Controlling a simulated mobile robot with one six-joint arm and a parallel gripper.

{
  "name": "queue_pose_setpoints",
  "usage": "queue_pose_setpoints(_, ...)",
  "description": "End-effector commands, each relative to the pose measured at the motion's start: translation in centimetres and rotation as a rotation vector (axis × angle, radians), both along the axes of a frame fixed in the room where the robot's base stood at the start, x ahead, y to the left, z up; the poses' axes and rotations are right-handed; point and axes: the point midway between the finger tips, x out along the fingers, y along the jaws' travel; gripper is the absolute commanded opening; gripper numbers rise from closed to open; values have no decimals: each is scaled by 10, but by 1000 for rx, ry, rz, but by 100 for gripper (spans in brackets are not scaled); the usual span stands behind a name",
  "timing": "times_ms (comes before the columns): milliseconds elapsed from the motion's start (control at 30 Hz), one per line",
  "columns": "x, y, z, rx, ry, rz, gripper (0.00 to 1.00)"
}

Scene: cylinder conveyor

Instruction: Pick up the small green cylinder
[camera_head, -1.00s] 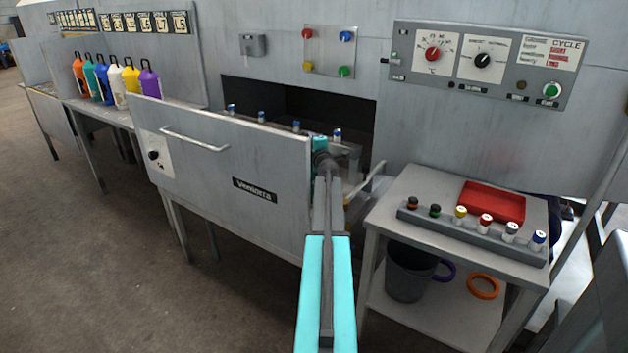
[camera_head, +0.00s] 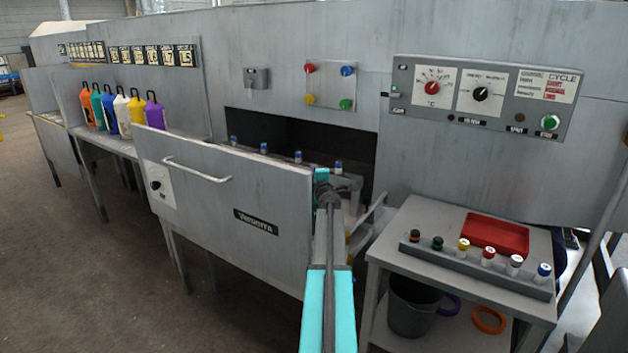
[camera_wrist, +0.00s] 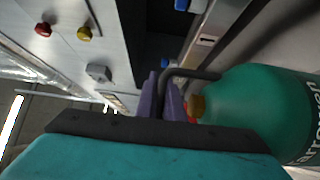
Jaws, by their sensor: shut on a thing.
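A small cylinder with a green top (camera_head: 437,243) stands in the grey rack (camera_head: 478,267) on the side table at the right. My gripper is hidden behind my arm in the head view. In the wrist view my gripper's purple fingers (camera_wrist: 166,97) are closed at the dark handle (camera_wrist: 190,73) of a large green bottle (camera_wrist: 262,108) with a brownish cap. The bottle lies across the right of that view. The small green-topped cylinder is not seen there, and my gripper is well apart from the rack.
A red tray (camera_head: 496,235) lies behind the rack. Blue-topped cylinders (camera_head: 298,156) stand at the dark machine opening. The open grey door panel (camera_head: 225,185) is left of my arm. Several coloured bottles (camera_head: 122,112) stand on the left table. A dark bin (camera_head: 412,306) sits below the side table.

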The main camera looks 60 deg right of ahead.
Motion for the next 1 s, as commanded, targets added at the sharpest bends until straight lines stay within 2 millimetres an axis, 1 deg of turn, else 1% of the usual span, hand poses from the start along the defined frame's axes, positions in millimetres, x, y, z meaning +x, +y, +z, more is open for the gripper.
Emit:
queue_pose_setpoints(33,0,0,8,-2,-4,0,0)
queue_pose_setpoints(267,0,0,28,-4,-4,1,0)
queue_pose_setpoints(700,1,0,81,-4,-4,1,0)
queue_pose_setpoints(833,1,0,92,-4,-4,1,0)
queue_pose_setpoints(1000,1,1,99,-3,-3,1,0)
